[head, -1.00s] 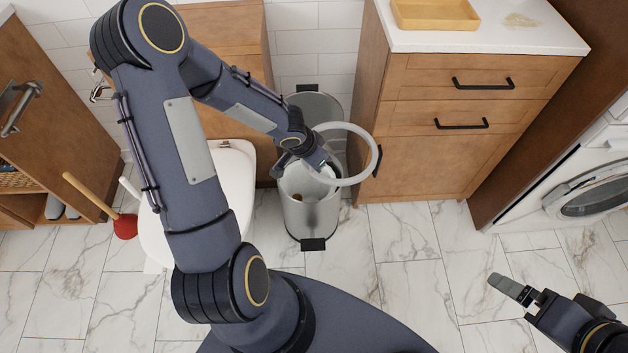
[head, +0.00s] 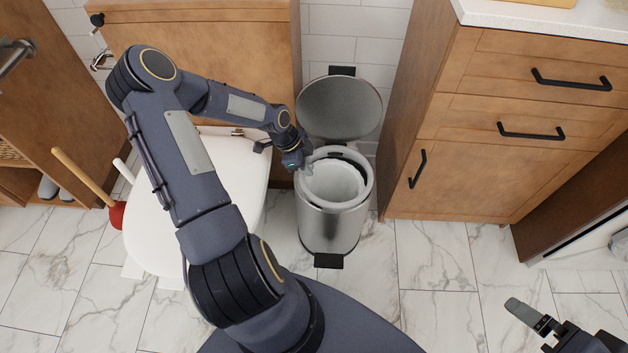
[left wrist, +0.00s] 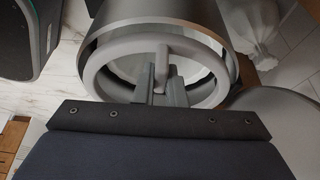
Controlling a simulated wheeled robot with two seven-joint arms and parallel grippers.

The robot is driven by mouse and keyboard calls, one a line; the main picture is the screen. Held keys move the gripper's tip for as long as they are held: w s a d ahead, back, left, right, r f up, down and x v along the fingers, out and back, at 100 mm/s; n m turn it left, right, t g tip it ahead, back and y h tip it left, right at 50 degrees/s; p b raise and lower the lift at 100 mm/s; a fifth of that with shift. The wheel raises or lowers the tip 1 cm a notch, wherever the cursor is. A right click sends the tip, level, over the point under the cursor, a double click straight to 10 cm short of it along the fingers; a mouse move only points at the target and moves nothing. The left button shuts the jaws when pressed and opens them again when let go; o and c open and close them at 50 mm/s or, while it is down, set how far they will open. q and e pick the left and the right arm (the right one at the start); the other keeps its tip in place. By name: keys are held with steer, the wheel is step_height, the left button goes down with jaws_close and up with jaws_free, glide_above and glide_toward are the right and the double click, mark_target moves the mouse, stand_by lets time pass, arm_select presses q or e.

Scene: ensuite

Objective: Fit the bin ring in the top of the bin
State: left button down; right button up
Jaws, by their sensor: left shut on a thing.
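The steel bin (head: 328,232) stands upright on the floor with its round lid (head: 340,108) open and tilted back. The pale bin ring (head: 366,184) lies at the bin's mouth, roughly level and nearly centred over it. The left wrist view shows the ring (left wrist: 150,45) with gaps to the bin's rim (left wrist: 228,62) at the sides; I cannot tell whether it is seated. My left gripper (head: 304,166) is shut on the ring's left edge, and its fingers (left wrist: 162,88) straddle the band. My right gripper (head: 535,320) is low at the right, empty, partly cut off.
The toilet (head: 190,215) stands left of the bin, with a red plunger (head: 117,214) beyond it. A wooden drawer cabinet (head: 500,150) is close on the right. A wooden panel (head: 205,65) stands behind. The marble floor in front is clear.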

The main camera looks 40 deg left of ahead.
arm_select(q)
step_height(320, 180, down, 5)
steer(key=shift+f+b, duration=0.2)
steer(key=shift+b, duration=0.6)
steer(key=shift+f, duration=0.2)
steer(key=c, duration=1.5)
jaws_free()
steer(key=shift+r, duration=0.15)
